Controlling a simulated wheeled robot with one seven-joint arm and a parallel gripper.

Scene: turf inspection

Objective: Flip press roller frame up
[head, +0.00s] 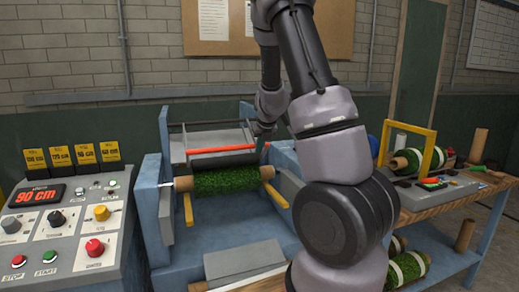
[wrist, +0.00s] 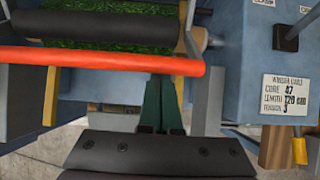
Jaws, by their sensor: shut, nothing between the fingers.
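The press roller frame has an orange-red bar (head: 222,149) and grey side arms. It sits on the blue winding machine (head: 150,195), just above a green turf roll (head: 228,180). In the wrist view the orange bar (wrist: 110,59) runs across, with a dark roller (wrist: 110,29) and green turf beyond it. My gripper (wrist: 164,82) is shut and empty, its dark green fingers pointing at the bar near its right part. The fingertips are at the bar's edge; I cannot tell whether they touch. In the head view my arm hides the gripper's fingers.
A control panel (head: 62,225) with a "90 cm" display stands at the left. A workbench (head: 425,203) with a yellow frame (head: 407,143) and turf rolls stands at the right. A label plate (wrist: 287,95) and a yellow-tipped post (wrist: 299,150) lie right of my gripper.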

